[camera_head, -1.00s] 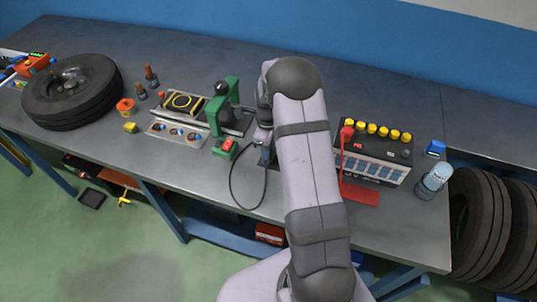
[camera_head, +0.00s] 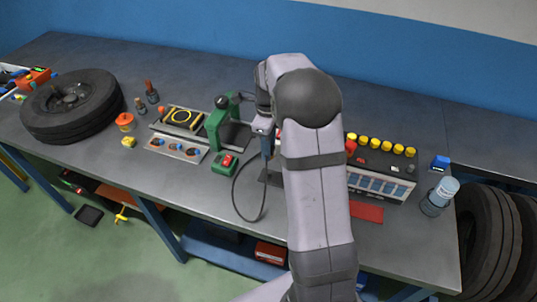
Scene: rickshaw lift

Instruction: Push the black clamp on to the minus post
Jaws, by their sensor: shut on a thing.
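My gripper (camera_head: 266,140) points down between the green press and the battery, left of my forearm. It is shut on the black clamp, which is too small and too covered to make out clearly.
A green press (camera_head: 215,128) and a red-and-green switch box (camera_head: 225,164) stand left of my gripper. A red mat (camera_head: 366,211) lies before the battery. A tyre (camera_head: 72,108) lies far left.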

